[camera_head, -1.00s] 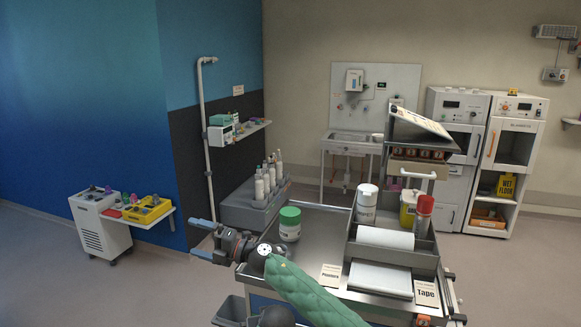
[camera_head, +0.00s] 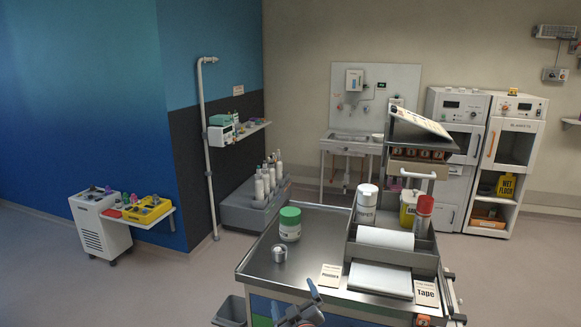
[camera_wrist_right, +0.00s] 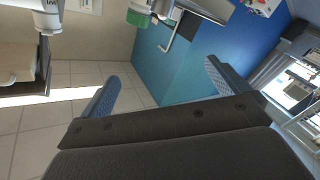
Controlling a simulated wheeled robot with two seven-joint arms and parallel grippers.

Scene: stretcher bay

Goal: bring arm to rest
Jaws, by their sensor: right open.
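My right gripper (camera_head: 296,307) shows at the bottom edge of the head view, in front of the steel trolley (camera_head: 262,266). Its blue fingers are apart with nothing between them. In the right wrist view my right gripper (camera_wrist_right: 160,84) is also open and empty, its two fingers spread wide above the tiled floor and a blue wall. Most of the right arm is out of the head view. My left gripper is not in view.
On the trolley stand a green-lidded jar (camera_head: 290,224), a small silver roll or cup (camera_head: 279,253), a white bottle (camera_head: 366,204) and a red-capped container (camera_head: 423,217). A Pressors card (camera_head: 329,276) and Tape card (camera_head: 426,294) lie at its front.

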